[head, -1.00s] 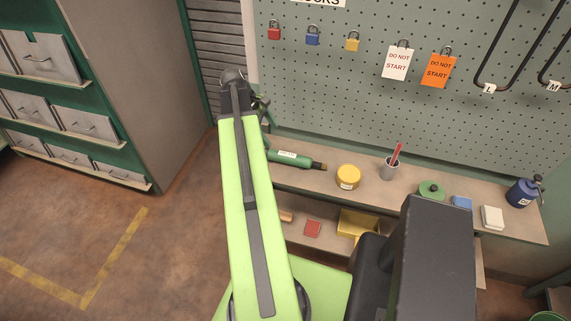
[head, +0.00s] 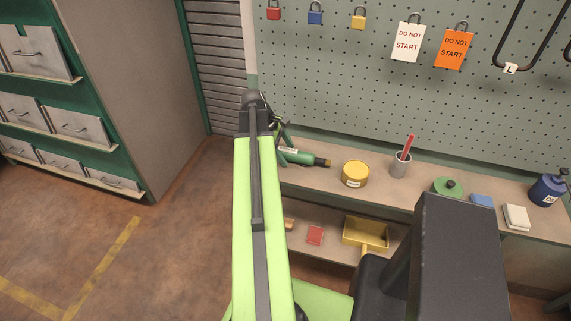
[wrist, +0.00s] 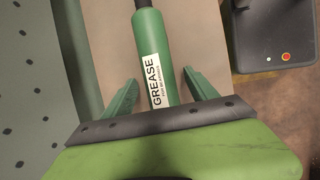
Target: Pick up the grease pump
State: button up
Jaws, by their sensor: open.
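The grease pump (head: 298,157) is a green cylinder with a dark end, lying on the upper shelf at its left end. In the wrist view the grease pump (wrist: 154,50) shows a white label reading GREASE. My gripper (wrist: 161,88) is open in the wrist view, with one green finger on each side of the pump and a gap between each finger and the pump. The pump's lower end in that view is hidden behind the gripper body. In the head view my arm hides part of the pump, and my gripper (head: 281,134) shows only partly there, beside it.
On the upper shelf (head: 330,181), right of the pump, stand a yellow tin (head: 355,174), a cup with a red marker (head: 400,163) and a green round container (head: 446,186). A pegboard (head: 370,110) rises directly behind. A yellow bin (head: 365,232) sits on the lower shelf.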

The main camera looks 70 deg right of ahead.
jog(key=shift+f, duration=0.25)
dwell(0.3)
jog(key=shift+c, duration=0.5)
grip_shut()
